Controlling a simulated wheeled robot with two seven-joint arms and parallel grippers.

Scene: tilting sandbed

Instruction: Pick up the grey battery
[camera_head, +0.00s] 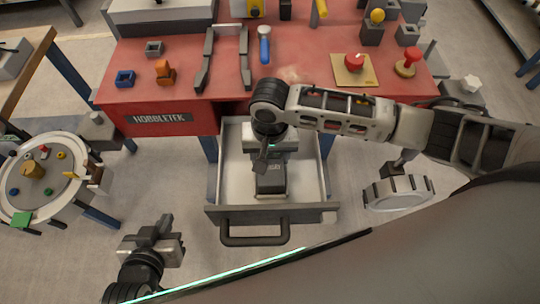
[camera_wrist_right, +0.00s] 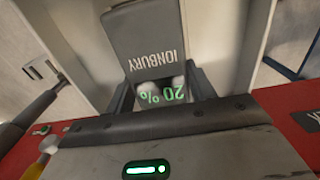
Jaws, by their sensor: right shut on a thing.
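The grey battery (camera_head: 271,181) is in the open drawer under the red workbench, partly hidden by my right gripper in the head view. In the right wrist view the battery (camera_wrist_right: 145,38) carries the upside-down word IONBURY, and a green "20 %" reading shows below it. My right gripper (camera_head: 264,158) reaches down into the drawer and is shut on the battery, with a dark finger on each side in the wrist view. My left gripper (camera_head: 154,234) is low at the left, apart from the drawer, and its finger gap is unclear.
The drawer (camera_head: 232,190) stands open with a dark front handle (camera_head: 255,238). The red workbench (camera_head: 190,70) holds a blue-handled tool, a dark frame, small blocks and a red button on a yellow plate. A round table (camera_head: 45,190) with small parts stands left. Floor in front is clear.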

